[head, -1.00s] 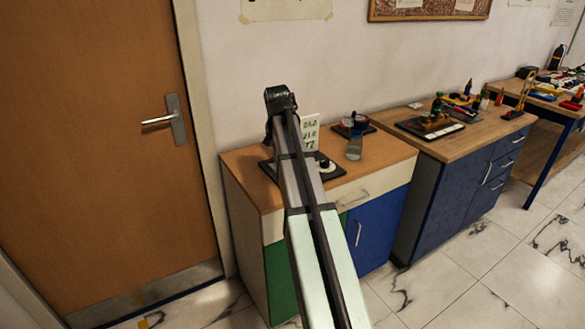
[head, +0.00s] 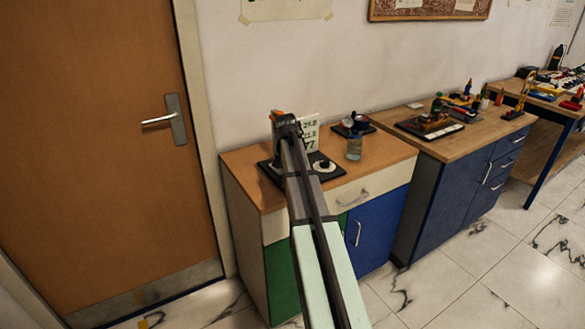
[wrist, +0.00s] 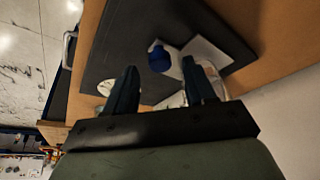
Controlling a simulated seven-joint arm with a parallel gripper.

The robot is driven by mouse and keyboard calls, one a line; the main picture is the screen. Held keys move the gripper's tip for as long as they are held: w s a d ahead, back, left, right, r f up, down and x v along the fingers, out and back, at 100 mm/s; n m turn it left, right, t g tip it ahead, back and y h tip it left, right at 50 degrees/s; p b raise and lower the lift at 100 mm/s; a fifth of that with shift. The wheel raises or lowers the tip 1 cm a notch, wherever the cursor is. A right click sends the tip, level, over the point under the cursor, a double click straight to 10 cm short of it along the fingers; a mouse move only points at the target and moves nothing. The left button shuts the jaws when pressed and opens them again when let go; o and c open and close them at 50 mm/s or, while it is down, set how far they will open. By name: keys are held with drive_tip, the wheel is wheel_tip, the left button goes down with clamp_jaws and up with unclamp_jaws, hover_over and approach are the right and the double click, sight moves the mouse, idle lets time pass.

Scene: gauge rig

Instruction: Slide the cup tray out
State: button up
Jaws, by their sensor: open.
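My gripper (wrist: 159,70) is open, its two dark fingers apart over a dark base board (wrist: 110,45) in the wrist view. A blue cap-like part (wrist: 159,57) shows just beyond the fingertips, next to a white square plate (wrist: 207,50). A clear, glassy part lies beside the right finger; contact is unclear. In the head view, my arm hides much of the dark board (head: 329,174), which carries a round white part (head: 321,165). An upright number card (head: 311,132) stands behind. I cannot make out which part is the cup tray.
A clear jar (head: 354,149) stands right of the board, by a dark-based device (head: 356,124). The wooden top (head: 385,150) is bare at front right. A white drawer front (head: 352,194) is below. A wall rises behind; a blue cabinet (head: 465,190) stands to the right.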

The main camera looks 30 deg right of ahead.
drive_tip(key=shift+x, duration=0.95)
clamp_jaws()
